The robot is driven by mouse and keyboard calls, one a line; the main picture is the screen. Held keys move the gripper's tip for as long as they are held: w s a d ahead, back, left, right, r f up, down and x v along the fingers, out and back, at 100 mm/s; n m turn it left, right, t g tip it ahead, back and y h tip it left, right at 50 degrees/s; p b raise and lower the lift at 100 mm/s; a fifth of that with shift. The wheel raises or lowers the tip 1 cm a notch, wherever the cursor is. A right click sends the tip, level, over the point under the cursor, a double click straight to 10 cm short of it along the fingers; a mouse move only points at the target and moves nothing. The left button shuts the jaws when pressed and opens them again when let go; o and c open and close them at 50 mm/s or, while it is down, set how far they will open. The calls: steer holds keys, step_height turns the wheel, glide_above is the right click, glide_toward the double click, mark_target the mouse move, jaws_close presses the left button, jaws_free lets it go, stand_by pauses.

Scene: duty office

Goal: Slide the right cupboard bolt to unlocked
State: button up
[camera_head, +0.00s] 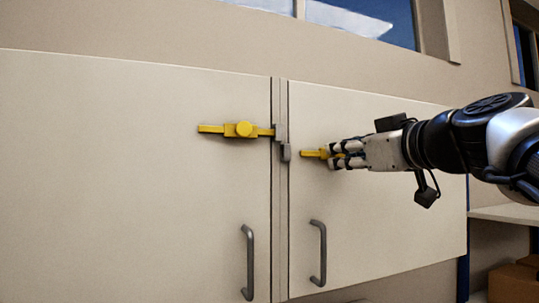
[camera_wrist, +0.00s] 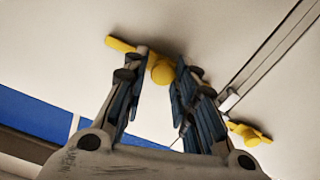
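The right bolt (camera_head: 311,153) is a yellow bar with a round knob on the right cupboard door (camera_head: 385,215). In the head view its left end stands a little apart from the grey catch (camera_head: 286,152) on the centre strip. My gripper (camera_head: 337,155) reaches in from the right at the bolt.
The left bolt (camera_head: 243,130) is also yellow and reaches a grey catch (camera_head: 280,133) at the centre strip. Two grey door handles (camera_head: 249,262) (camera_head: 319,252) stick out below. A shelf (camera_head: 500,214) and a cardboard box (camera_head: 513,284) stand to the right.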

steer(key=o, duration=0.3)
steer(key=shift+d, duration=0.1)
steer(key=shift+r, duration=4.9)
